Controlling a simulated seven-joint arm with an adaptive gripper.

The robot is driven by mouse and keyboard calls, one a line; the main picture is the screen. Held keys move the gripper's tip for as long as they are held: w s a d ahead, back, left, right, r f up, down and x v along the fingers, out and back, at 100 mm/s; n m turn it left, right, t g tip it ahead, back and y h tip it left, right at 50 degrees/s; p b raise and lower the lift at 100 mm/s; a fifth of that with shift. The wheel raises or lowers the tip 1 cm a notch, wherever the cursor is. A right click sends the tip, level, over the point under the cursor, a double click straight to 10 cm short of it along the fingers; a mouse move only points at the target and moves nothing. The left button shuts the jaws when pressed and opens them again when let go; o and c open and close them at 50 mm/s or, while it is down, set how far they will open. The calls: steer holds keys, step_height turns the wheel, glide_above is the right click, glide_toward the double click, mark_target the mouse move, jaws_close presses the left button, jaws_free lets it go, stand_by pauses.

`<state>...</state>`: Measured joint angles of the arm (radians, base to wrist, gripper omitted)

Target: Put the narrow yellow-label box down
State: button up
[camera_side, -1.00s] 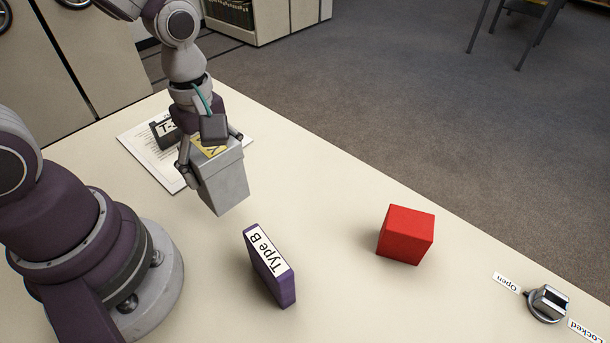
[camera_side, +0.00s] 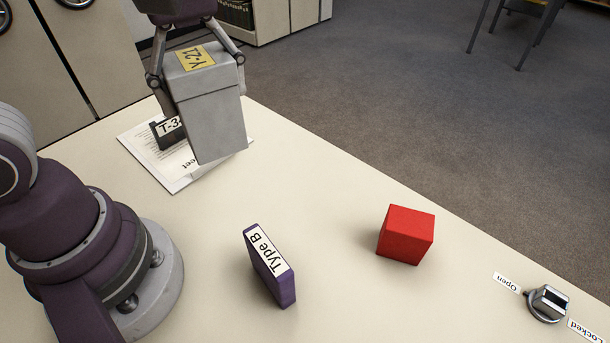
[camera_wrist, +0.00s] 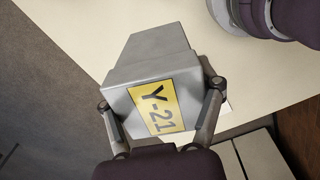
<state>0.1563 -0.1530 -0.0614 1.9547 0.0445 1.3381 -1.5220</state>
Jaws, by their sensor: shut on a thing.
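The narrow grey box with a yellow label reading Y-21 (camera_side: 213,120) hangs upright in the air in the side view, above the far left part of the table. My gripper (camera_side: 199,85) is shut on it, one finger on each side near its top. The wrist view shows the same box (camera_wrist: 150,65) between the fingers of my gripper (camera_wrist: 160,110), its label facing the camera. The box's underside is hidden. In the side view it covers part of the printed sheet and the T-3 holder behind it.
A printed sheet (camera_side: 150,165) with a dark T-3 holder (camera_side: 163,139) lies behind the box. A purple Type B box (camera_side: 277,275), a red cube (camera_side: 405,236) and a metal knob (camera_side: 547,303) between Open and Locked labels stand on the table.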

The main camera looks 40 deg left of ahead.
steer(key=w+d+m, duration=0.4)
steer(key=d+m, duration=0.4)
steer(key=d, duration=0.6)
steer(key=s+d+f+m, duration=0.3)
steer(key=s+d+m, duration=0.25)
steer(key=d, duration=0.55)
steer(key=shift+m, duration=0.45)
step_height(320, 180, down, 14)
steer(key=shift+w+a+r, duration=0.15)
steer(key=shift+r, duration=0.05)
steer(key=o, duration=1.3)
steer(key=shift+c, duration=0.2)
